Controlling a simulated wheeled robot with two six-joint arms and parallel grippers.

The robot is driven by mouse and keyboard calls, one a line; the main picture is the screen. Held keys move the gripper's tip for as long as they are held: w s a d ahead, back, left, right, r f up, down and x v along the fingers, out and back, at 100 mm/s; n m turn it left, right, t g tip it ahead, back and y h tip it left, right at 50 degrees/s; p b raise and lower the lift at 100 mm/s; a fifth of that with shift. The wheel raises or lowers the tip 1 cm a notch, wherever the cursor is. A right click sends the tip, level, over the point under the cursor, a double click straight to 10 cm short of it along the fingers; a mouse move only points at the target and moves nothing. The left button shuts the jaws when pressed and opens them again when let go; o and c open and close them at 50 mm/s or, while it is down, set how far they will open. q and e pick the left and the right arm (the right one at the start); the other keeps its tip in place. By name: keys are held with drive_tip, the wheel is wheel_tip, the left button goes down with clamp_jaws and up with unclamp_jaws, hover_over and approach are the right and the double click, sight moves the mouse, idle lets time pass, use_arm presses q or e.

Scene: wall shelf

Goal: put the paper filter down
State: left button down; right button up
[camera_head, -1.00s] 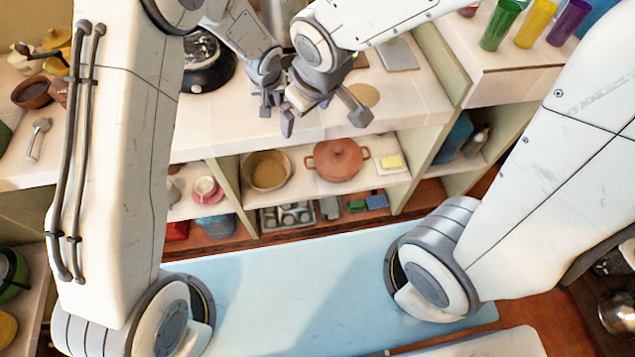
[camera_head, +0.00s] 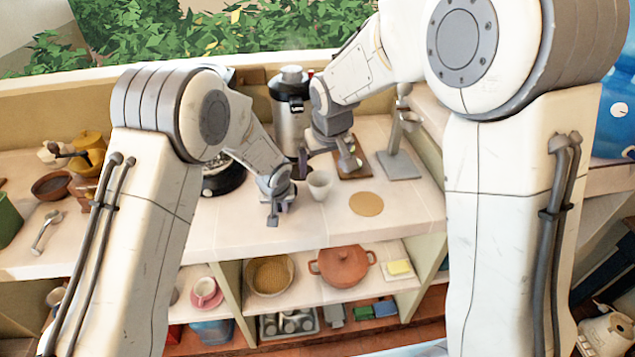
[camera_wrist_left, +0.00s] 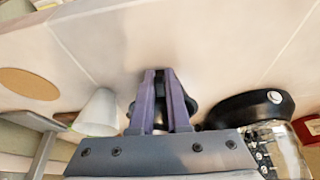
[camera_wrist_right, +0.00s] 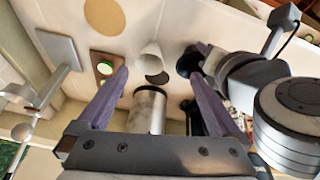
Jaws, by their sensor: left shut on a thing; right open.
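A white tapered piece, apparently the paper filter (camera_head: 319,184), stands on the counter, narrow end down. It also shows in the left wrist view (camera_wrist_left: 97,112) and the right wrist view (camera_wrist_right: 150,55). My left gripper (camera_head: 272,218) is low over the counter, left of this piece and apart from it.
A silver machine (camera_head: 290,125) stands behind the white piece. A tan round mat (camera_head: 366,204) and a stand with a grey base (camera_head: 400,166) are to the right. A black appliance (camera_head: 225,180) is to the left. The front counter between grippers and edge is mostly clear.

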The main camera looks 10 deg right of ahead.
drive_tip(key=w+d+f+m, duration=0.1)
drive_tip(key=w+f+m, duration=0.1)
drive_tip(key=w, duration=0.3)
approach(320, 176)
drive_tip(key=s+f, duration=0.1)
drive_tip(key=s, duration=0.2)
drive_tip(key=shift+w+a+r+x, duration=0.1)
drive_tip(key=shift+w+x, duration=0.05)
drive_tip(key=shift+x, duration=0.9)
drive_tip(key=shift+w+a+r+x, duration=0.1)
drive_tip(key=shift+w+x, duration=0.05)
drive_tip(key=shift+x, duration=0.9)
drive_tip(key=shift+w+a+x, duration=0.1)
drive_tip(key=shift+w+x, duration=0.1)
drive_tip(key=shift+x, duration=0.85)
drive_tip(key=c, duration=1.3)
